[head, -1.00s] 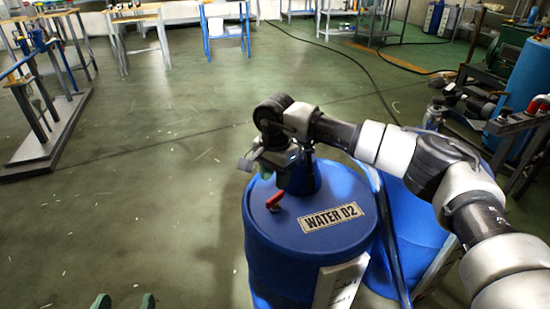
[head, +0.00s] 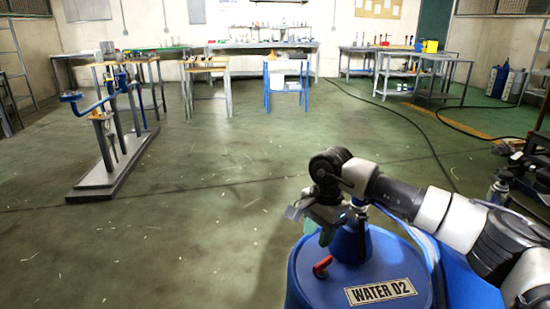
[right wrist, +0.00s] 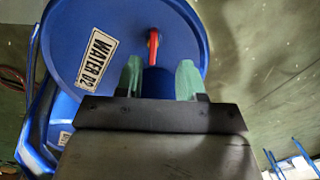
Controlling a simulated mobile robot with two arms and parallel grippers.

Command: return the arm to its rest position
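My right arm reaches in from the right in the head view. Its gripper (head: 318,230) is low over the lid of the blue drum (head: 300,285), which is labelled WATER D2. In the right wrist view the two green fingers of the right gripper (right wrist: 159,80) stand apart. A blue upright part (head: 350,240) on the lid shows between them in that view (right wrist: 157,84); I cannot tell whether they touch it. A red handle (head: 322,266) is on the lid, beside the gripper. My left gripper is not in view.
Another blue drum (head: 468,284) stands right of WATER D2, partly behind my arm. A grey stand with blue pipework (head: 108,165) is at the left. The middle floor is clear.

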